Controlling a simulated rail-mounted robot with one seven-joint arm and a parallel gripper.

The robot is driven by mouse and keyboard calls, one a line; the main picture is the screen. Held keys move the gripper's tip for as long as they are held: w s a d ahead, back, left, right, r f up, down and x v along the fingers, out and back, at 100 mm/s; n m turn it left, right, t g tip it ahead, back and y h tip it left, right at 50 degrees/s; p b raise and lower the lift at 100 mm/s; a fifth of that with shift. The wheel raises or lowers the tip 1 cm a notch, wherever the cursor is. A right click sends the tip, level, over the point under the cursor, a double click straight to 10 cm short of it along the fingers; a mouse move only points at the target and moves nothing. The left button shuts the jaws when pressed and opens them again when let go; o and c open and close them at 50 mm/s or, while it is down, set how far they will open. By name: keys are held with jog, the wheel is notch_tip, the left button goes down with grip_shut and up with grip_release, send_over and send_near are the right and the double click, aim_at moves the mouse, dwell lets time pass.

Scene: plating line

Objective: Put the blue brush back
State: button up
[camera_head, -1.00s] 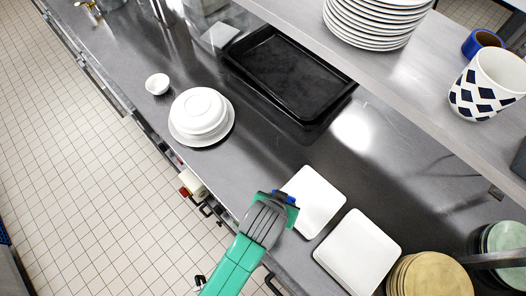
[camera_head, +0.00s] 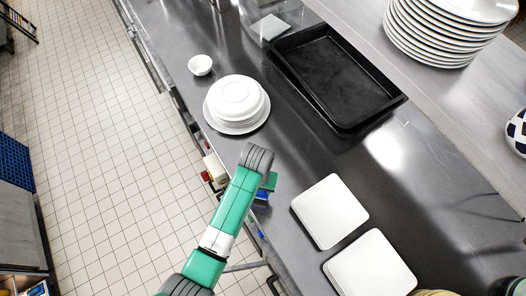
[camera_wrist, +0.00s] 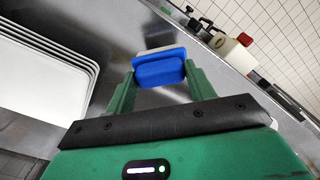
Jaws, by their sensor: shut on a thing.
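The blue brush (camera_wrist: 158,68) is held between the two green fingers of my gripper (camera_wrist: 160,85) in the wrist view. It shows as a blue block with a pale grey layer on its far side. My gripper (camera_head: 267,190) is shut on it, over the front edge of the steel counter (camera_head: 292,170) in the head view. There the arm hides most of the brush, and only a bit of blue (camera_head: 262,195) shows. I cannot tell its height above the counter.
White square plates (camera_head: 330,211) lie right of my gripper. A stack of round white plates and bowls (camera_head: 236,102) stands beyond it, with a small bowl (camera_head: 200,65) and black trays (camera_head: 338,75) farther back. A shelf with plates (camera_head: 450,30) overhangs the right.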

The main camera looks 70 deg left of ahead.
jog(key=shift+w+a+f, duration=0.8)
jog(key=shift+a+f, duration=0.2)
jog(key=shift+a, duration=0.05)
jog(key=shift+w+a+f, duration=0.75)
jog(key=shift+a+f, duration=0.25)
jog(key=shift+a, duration=0.05)
jog(key=o, duration=1.1)
notch_tip(320, 180, up, 12)
jog(key=shift+p, duration=0.3)
